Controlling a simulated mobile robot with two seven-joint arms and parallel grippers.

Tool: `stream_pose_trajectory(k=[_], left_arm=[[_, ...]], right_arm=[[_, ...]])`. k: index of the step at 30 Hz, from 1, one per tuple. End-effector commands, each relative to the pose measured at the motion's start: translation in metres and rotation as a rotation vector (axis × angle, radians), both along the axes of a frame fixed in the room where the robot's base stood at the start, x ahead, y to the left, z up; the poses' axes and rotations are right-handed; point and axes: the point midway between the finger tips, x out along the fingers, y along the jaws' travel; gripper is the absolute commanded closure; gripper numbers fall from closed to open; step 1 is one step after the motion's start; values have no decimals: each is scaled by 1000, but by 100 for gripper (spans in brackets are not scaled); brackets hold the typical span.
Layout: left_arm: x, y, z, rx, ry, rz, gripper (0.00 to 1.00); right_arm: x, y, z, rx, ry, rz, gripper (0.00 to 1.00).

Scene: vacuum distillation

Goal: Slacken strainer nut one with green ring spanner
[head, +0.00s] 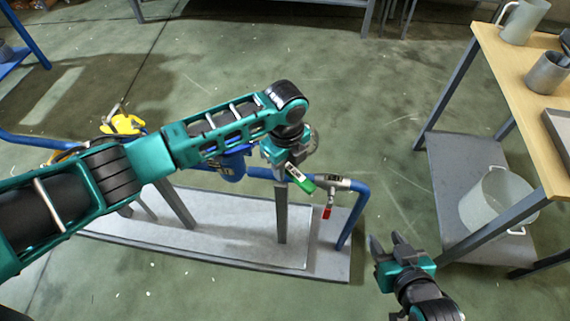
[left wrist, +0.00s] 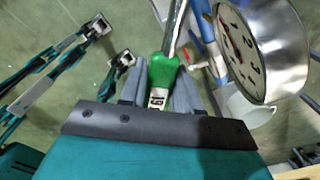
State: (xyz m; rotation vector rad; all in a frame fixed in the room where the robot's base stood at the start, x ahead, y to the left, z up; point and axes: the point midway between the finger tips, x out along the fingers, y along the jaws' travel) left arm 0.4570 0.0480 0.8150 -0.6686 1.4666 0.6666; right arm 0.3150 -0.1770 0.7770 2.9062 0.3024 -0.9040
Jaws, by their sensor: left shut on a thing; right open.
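The green ring spanner (head: 306,185) is held in my left gripper (head: 291,168), over the blue pipe line. In the left wrist view its green handle (left wrist: 163,72) sits between the two fingers, with a numbered label at the near end. Its metal shank (left wrist: 175,28) runs up out of that view, so the ring end is not seen. A blue strainer body (head: 232,168) hangs on the line, partly covered by my left arm. I cannot make out strainer nut one. My right gripper (head: 388,243) is open and empty, low over the floor right of the skid.
A pressure gauge (left wrist: 262,48) is close beside the spanner. A valve with a red handle (head: 327,211) is on the pipe to the right. A yellow part (head: 122,124) is at left. A wooden-topped bench (head: 510,75) stands right, with a white pot (head: 497,196) on its lower shelf.

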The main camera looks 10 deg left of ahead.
Motion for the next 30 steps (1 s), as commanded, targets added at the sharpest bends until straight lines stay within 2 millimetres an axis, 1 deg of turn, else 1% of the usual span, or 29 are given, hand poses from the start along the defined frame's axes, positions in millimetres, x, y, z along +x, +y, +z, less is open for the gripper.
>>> stream_pose_trajectory(k=[6,14,30], left_arm=[[-4,3,0,0,0,-34,100],[-4,3,1,-1,-1,-35,100],[-3,3,32,-2,-2,-34,100]], right_arm=[[0,0,1,0,0,0,55],[0,0,1,0,0,0,55],[0,0,1,0,0,0,55]])
